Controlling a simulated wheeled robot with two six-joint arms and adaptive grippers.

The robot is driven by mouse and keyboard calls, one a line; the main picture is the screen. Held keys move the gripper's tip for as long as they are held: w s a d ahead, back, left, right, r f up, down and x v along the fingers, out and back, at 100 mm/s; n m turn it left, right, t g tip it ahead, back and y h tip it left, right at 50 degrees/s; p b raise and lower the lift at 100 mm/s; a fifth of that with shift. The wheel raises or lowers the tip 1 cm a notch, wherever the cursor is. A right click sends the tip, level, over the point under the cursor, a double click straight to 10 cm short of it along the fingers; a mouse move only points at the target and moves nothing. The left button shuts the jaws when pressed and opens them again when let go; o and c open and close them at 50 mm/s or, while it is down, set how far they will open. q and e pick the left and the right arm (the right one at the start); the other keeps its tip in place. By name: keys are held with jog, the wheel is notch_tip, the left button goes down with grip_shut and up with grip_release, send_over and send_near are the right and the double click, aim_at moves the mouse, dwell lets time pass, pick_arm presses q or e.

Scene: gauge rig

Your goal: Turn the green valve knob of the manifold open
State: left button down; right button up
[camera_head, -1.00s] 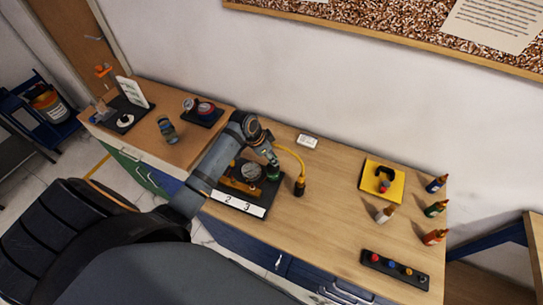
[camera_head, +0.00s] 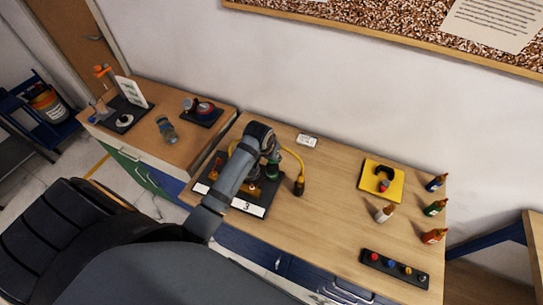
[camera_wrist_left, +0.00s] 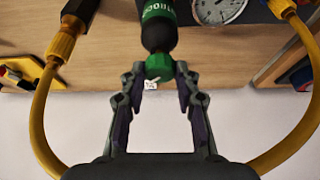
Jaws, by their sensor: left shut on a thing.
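The manifold is a black base (camera_head: 265,190) on the wooden bench, with white number labels on its front edge; the 3 (camera_head: 248,207) is readable. Its green valve knob (camera_wrist_left: 160,67) sits at the end of a dark stem in the left wrist view. A green sleeve with white lettering (camera_wrist_left: 158,12) is on that stem. My left gripper (camera_wrist_left: 161,78) is shut on the green knob, one finger on each side. In the head view my left gripper (camera_head: 271,160) is over the manifold, and my forearm hides much of it. My right gripper is not in view.
A yellow hose (camera_head: 295,158) loops near the gripper to a dark fitting (camera_head: 299,185). A yellow plate (camera_head: 381,181), several small bottles and a black button strip (camera_head: 395,269) are to the right.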

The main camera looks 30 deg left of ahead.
pick_arm(q)
jog(key=n+y, duration=0.1)
jog(key=n, duration=0.3)
jog(key=shift+d+n+g+y, duration=0.15)
jog(key=shift+n+g+y, duration=0.15)
jog(key=shift+y, duration=0.1)
jog(key=shift+w+n+g+y, duration=0.1)
jog(key=shift+n+g+y, duration=0.25)
jog(key=shift+n, duration=0.9)
jog(key=shift+n+g+y, duration=0.25)
jog(key=shift+n+y, duration=0.2)
jog(key=shift+n, duration=0.8)
jog(key=c, duration=1)
grip_release()
jog(key=shift+d, duration=0.1)
jog(key=shift+r, duration=0.4)
notch_tip(320, 180, up, 9)
jog(key=shift+r, duration=0.1)
